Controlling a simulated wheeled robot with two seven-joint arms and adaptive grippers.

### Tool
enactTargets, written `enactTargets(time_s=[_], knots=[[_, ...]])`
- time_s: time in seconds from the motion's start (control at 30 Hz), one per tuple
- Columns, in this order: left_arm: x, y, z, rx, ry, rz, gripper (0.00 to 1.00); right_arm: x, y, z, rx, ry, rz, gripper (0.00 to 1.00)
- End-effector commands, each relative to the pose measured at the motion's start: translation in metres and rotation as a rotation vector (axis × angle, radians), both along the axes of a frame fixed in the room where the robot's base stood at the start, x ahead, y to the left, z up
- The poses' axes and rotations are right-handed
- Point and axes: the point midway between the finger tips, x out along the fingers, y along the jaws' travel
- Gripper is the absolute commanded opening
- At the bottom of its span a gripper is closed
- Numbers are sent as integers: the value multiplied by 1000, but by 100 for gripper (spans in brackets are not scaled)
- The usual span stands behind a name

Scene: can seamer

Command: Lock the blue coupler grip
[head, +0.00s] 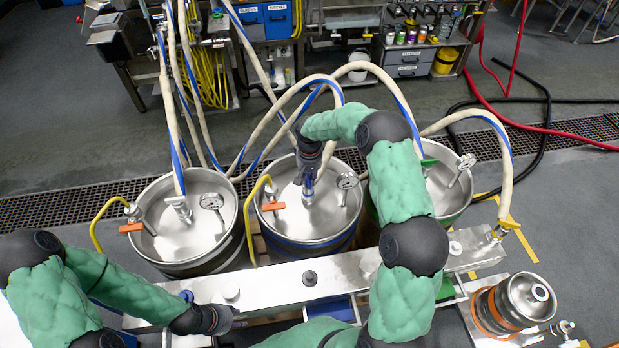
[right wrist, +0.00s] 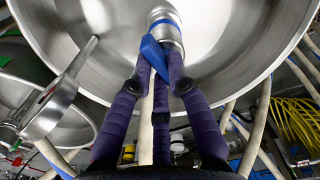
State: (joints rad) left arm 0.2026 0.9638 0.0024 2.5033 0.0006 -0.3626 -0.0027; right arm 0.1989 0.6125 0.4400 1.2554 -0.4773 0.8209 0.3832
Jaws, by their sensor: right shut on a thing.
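The blue coupler grip (right wrist: 155,54) sits on a silver coupler (right wrist: 165,27) at the middle steel vessel (head: 281,226). In the right wrist view, the purple padded fingers of my right gripper (right wrist: 162,70) are shut on the blue grip. In the head view my right gripper (head: 309,172) reaches down over the middle vessel's lid, and a bit of the blue grip (head: 308,188) shows below it. Whether the coupler is locked cannot be told. My left gripper (head: 222,319) is low at the left, beside the steel beam; its fingers are too dark to read.
Similar vessels stand left (head: 172,247) and right (head: 449,207), with hoses. An orange handle (head: 273,206) and a gauge (head: 347,181) stick up from the middle vessel. A steel beam (head: 345,270) runs in front. A small keg (head: 508,304) stands at the lower right.

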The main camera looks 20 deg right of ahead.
Motion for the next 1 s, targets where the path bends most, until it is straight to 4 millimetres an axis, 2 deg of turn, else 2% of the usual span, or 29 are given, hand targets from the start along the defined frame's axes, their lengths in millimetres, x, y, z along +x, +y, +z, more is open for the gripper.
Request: enactTargets(time_s=[0.03,0.07,0.1,0.13,0.17,0.57,0.67,1.0], knots=[[0,0,0,0,0,0,40,0,0,0,0,1,0,0],[0,0,0,0,0,0,40,0,0,0,0,0,0,21],[0,0,0,0,0,0,40,0,0,0,0,0,1,32],[0,0,0,0,0,0,40,0,0,0,0,0,1,40],[0,0,0,0,0,0,40,0,0,0,0,0,1,42],[0,0,0,0,0,0,40,0,0,5,0,-1,1,42],[0,0,0,0,0,0,40,1,0,16,-1,-3,1,42],[0,0,0,0,0,0,40,1,0,82,-1,-3,1,42]])
